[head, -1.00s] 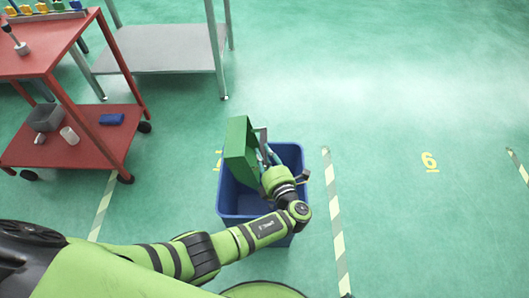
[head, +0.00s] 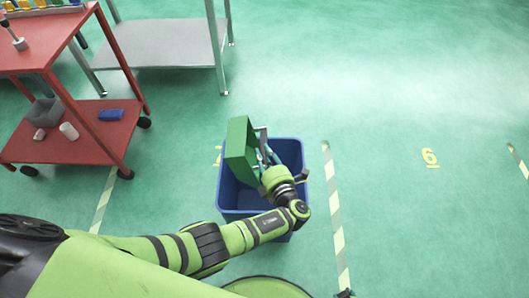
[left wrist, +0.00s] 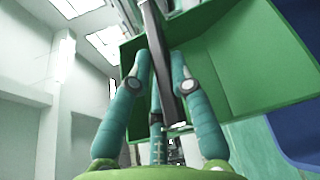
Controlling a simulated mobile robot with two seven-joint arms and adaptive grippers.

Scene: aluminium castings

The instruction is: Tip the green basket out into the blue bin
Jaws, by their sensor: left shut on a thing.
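The green basket (head: 239,152) is tipped on its side above the left part of the blue bin (head: 299,163). My left gripper (head: 264,154) is shut on the basket, at a dark grey bar on its side, and is over the bin. In the left wrist view the teal fingers (left wrist: 166,75) close around that dark bar, with the green basket walls (left wrist: 245,65) behind and to the right. A blue surface of the bin (left wrist: 295,125) shows at the right edge. I cannot see any contents in the basket, and the bin's floor is mostly hidden. My right gripper is not in view.
A red cart (head: 75,145) at the left holds a grey box (head: 45,111), a white cylinder (head: 69,131) and a blue block (head: 111,115) on its lower shelf. A grey metal table (head: 165,45) stands behind. The floor right of the bin is clear, with striped tape.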

